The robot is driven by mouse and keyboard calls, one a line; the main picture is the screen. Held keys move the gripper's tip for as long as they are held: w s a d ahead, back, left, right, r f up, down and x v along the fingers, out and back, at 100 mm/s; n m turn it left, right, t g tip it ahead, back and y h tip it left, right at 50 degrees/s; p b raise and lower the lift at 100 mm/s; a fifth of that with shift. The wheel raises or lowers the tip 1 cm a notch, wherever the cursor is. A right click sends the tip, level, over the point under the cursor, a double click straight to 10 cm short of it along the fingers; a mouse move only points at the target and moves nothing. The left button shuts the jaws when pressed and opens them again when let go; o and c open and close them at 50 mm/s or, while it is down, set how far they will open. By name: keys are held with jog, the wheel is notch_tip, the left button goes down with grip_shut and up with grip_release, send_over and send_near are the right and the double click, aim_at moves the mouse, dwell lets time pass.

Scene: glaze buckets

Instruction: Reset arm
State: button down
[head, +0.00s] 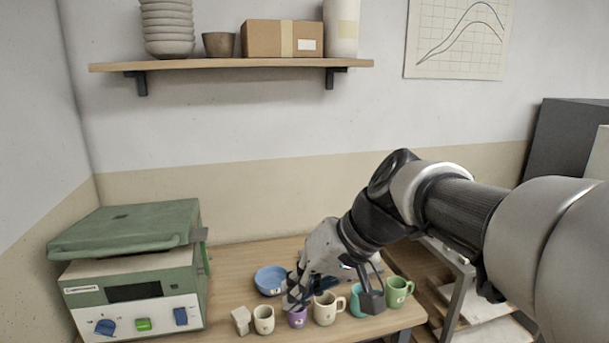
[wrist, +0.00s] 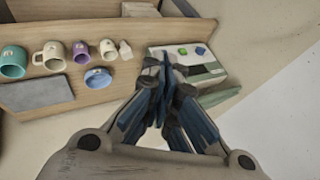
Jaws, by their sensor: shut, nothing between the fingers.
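My gripper (head: 290,298) hangs over the table in the head view, behind the purple mug and right of the blue bowl. In the wrist view my gripper (wrist: 170,70) has its fingers together, with nothing between them. My arm reaches in from the right and hides part of the table.
A row of mugs stands along the front: cream (head: 264,319), purple (head: 297,317), cream (head: 326,308), teal (head: 357,303), green (head: 397,291). A blue bowl (head: 271,280) lies behind. A grey slab (wrist: 35,93) lies on the table. A shelf (head: 230,64) is above.

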jog(key=s+d+f+m+h, duration=0.1)
jog(key=s+d+f+h, duration=0.2)
jog(key=s+d, duration=0.4)
jog(key=s+d+f+m+t+h, duration=0.1)
jog(key=s+d+f+h, duration=0.2)
jog(key=s, duration=0.9)
jog(key=d+f, duration=0.3)
jog(key=d, duration=0.2)
jog(key=shift+s+d+t+h, duration=0.2)
jog(key=shift+s+t+h, duration=0.05)
jog(key=shift+t+h, duration=0.05)
